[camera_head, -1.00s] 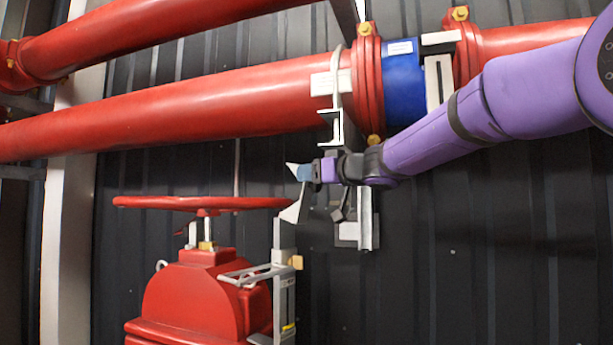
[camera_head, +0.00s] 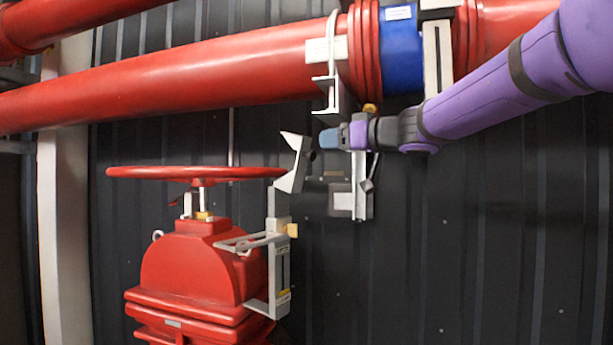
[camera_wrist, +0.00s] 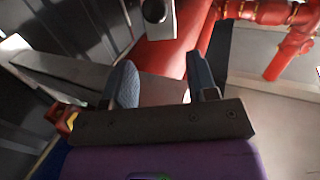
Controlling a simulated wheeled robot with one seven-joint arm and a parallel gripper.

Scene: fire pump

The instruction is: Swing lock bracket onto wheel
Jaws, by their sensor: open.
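The red handwheel (camera_head: 195,173) lies flat on top of the red valve (camera_head: 200,265). The grey metal lock bracket (camera_head: 290,168) stands at the wheel's right edge, its upper part tilted and its top just above rim height. I cannot tell whether it touches the rim. My gripper (camera_head: 328,138) is just right of the bracket's top, with a small gap. In the wrist view my gripper (camera_wrist: 160,80) is open, with nothing between its fingers. A grey plate with a dark round part, apparently the bracket (camera_wrist: 155,18), shows beyond the fingertips.
A large red pipe (camera_head: 200,85) with a blue band (camera_head: 401,50) runs above my gripper. A grey pipe support (camera_head: 361,190) hangs close behind and below it. The dark corrugated wall (camera_head: 450,230) is bare at lower right.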

